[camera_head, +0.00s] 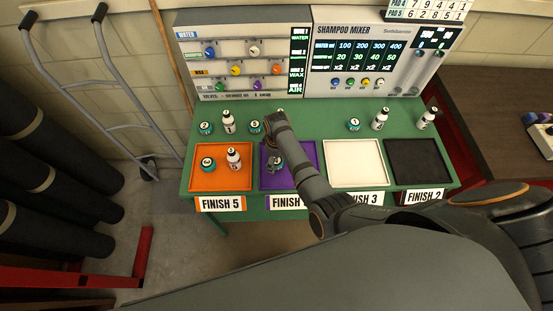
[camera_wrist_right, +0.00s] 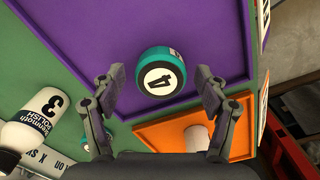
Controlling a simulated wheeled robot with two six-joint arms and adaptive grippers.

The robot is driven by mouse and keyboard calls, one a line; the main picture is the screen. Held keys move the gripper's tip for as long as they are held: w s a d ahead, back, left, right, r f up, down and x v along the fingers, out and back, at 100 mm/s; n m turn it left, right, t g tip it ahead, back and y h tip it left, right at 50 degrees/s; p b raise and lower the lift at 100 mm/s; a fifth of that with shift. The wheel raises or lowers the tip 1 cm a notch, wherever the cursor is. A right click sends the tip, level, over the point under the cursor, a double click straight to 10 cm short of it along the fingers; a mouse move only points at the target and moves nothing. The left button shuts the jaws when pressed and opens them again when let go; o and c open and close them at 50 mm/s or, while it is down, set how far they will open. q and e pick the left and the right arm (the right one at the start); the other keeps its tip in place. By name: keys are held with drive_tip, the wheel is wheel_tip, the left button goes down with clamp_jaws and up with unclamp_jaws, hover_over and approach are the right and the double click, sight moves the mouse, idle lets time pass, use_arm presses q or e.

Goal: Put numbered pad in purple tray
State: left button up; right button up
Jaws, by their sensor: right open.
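A teal round pad with a black 4 on a white disc (camera_wrist_right: 161,77) lies on the purple tray (camera_wrist_right: 205,45) in the right wrist view. My right gripper (camera_wrist_right: 163,92) is open, its two fingers on either side of the pad with gaps showing. In the head view my right gripper (camera_head: 275,158) is over the purple tray (camera_head: 309,154) and partly hides the pad. Other teal numbered pads stand on the green table behind the trays: one marked 2 (camera_head: 205,128), one marked 5 (camera_head: 255,127) and one marked 1 (camera_head: 354,124). My left gripper is not in view.
The orange tray (camera_head: 233,181) holds another teal pad (camera_head: 208,163) and a white bottle (camera_head: 234,159). The white tray (camera_head: 353,164) and black tray (camera_head: 420,162) look empty. A polish bottle marked 3 (camera_wrist_right: 40,118) is near my gripper. The mixer panel (camera_head: 375,60) stands behind.

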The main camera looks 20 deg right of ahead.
sight(277, 160)
wheel_tip(277, 160, up, 7)
drive_tip(key=p, duration=0.7)
drive_tip(key=shift+r, duration=2.65)
